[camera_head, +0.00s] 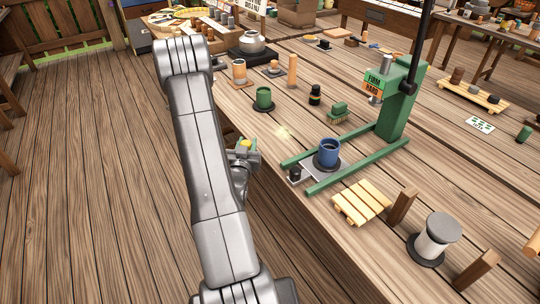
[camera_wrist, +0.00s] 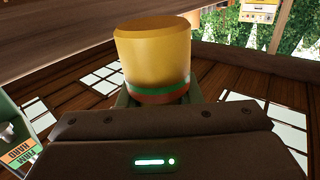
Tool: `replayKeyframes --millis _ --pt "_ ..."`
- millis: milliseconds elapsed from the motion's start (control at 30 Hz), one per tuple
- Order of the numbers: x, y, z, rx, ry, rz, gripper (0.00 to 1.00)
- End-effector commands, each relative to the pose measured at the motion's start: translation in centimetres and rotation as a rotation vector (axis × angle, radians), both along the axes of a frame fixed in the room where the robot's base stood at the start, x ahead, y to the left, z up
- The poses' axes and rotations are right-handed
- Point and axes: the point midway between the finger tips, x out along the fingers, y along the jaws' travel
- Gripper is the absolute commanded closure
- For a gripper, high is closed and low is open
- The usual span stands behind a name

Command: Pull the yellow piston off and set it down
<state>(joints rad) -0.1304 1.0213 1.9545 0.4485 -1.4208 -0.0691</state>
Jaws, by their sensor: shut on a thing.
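The yellow piston (camera_wrist: 152,52) fills the upper middle of the wrist view, with a green and a red band at its lower end. My gripper (camera_head: 242,157) is shut on it; the fingers are mostly hidden behind the dark gripper body in the wrist view. In the head view only a small yellow patch of the piston (camera_head: 245,143) shows at the gripper. The gripper is by the left edge of the table, left of the green press (camera_head: 398,105).
A wooden slatted rack (camera_head: 361,203) and a grey-topped spool (camera_head: 434,238) are in front. Bare table lies between gripper and press.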

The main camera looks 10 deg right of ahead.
Motion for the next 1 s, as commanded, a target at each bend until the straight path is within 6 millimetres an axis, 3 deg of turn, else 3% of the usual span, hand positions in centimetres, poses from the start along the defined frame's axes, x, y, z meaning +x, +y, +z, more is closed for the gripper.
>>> replayKeyframes --millis 300,567,700,1000 --pt "0.7 -5.6 7.6 0.003 -0.010 -0.182 1.00" --pt "0.2 -7.9 11.4 0.000 -0.003 -0.246 1.00" --pt "0.1 -8.2 11.2 -0.001 0.003 -0.254 1.00" --pt "0.1 -8.2 6.9 -0.002 0.006 -0.253 1.00"
